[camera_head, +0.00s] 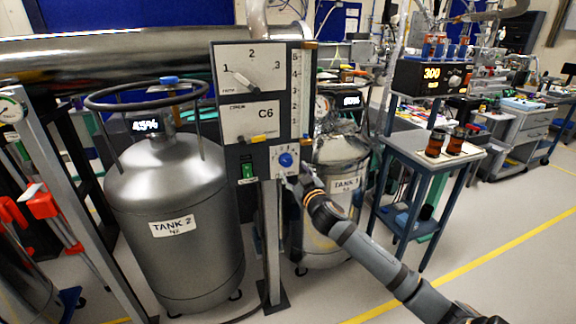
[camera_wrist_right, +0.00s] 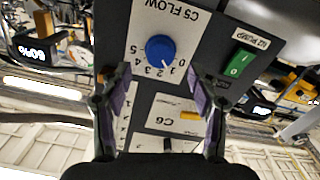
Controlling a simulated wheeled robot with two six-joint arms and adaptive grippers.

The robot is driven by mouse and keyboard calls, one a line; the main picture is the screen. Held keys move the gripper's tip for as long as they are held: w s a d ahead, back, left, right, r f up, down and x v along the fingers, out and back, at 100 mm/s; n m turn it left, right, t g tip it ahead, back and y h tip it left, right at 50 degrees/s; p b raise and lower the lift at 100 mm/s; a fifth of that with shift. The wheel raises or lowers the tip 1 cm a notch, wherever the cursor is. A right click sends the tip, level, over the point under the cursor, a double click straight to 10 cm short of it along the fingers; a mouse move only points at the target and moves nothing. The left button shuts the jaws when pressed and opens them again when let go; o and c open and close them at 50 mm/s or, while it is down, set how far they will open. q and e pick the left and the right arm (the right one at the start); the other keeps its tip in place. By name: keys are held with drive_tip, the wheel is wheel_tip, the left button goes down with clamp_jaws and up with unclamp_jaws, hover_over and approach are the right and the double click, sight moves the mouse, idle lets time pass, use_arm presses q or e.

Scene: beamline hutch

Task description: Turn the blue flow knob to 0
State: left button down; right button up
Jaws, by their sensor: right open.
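The blue flow knob (camera_head: 286,159) sits on a white plate at the lower right of the dark control panel. My right gripper (camera_head: 294,181) is just below and in front of the knob. In the wrist view the fingers of my right gripper (camera_wrist_right: 160,92) stand apart with nothing between them, and the knob lies beyond their tips. My left gripper does not show.
A green switch (camera_head: 248,170) sits left of the knob on the panel, with a C6 plate (camera_head: 252,122) above. Tank 2 (camera_head: 172,190) stands left of the post, Tank 1 (camera_head: 340,160) behind right. A small table (camera_head: 400,150) stands right. Floor is open at front right.

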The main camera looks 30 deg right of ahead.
sight(288, 163)
drive_tip(key=x, duration=0.5)
drive_tip(key=shift+w+p, duration=0.3)
drive_tip(key=shift+w, duration=0.15)
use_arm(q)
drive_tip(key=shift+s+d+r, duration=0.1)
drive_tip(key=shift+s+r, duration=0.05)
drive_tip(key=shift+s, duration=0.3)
use_arm(e)
drive_tip(key=c, duration=1.2)
drive_tip(key=shift+r+n+p, duration=0.15)
drive_tip(key=shift+n+p, duration=1.15)
drive_tip(key=shift+n, duration=0.1)
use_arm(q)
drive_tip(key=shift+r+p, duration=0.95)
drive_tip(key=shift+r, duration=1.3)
use_arm(e)
drive_tip(key=shift+n, duration=1.5)
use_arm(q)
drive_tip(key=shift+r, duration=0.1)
use_arm(e)
drive_tip(key=shift+o, duration=0.2)
drive_tip(key=shift+d, duration=0.1)
